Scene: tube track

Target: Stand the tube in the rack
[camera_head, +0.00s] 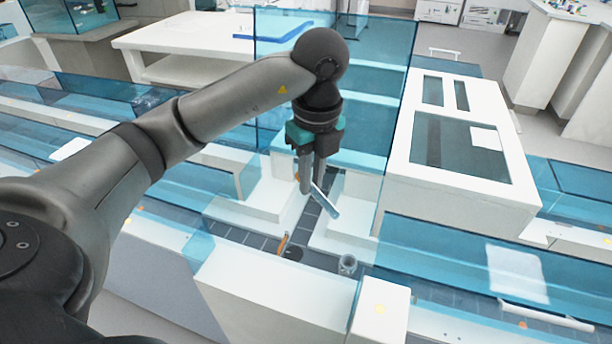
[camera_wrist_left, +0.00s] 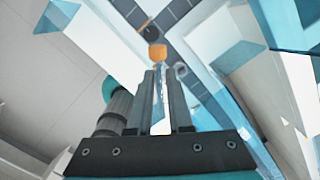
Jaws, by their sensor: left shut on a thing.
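My left gripper (camera_head: 312,184) hangs above the track channel, shut on a slim pale tube (camera_head: 327,203). The tube is tilted, its pale end sticking out down to the right of the fingers. In the left wrist view, the tube (camera_wrist_left: 160,112) shows between the fingers, with an orange cap (camera_wrist_left: 157,52) beyond the fingertips. A small grey open-topped cylinder (camera_head: 348,265) stands on the track below and right of the gripper, apart from the tube. It also shows in the wrist view (camera_wrist_left: 181,71). I cannot tell whether it is the rack. My right gripper is out of view.
A dark round piece (camera_head: 292,253) with an orange-tipped stick (camera_head: 283,242) sits on the dark track. Clear blue panels (camera_head: 398,130) stand close behind and right of the gripper. White blocks (camera_head: 275,300) flank the channel. A white-framed housing (camera_head: 455,190) is at right.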

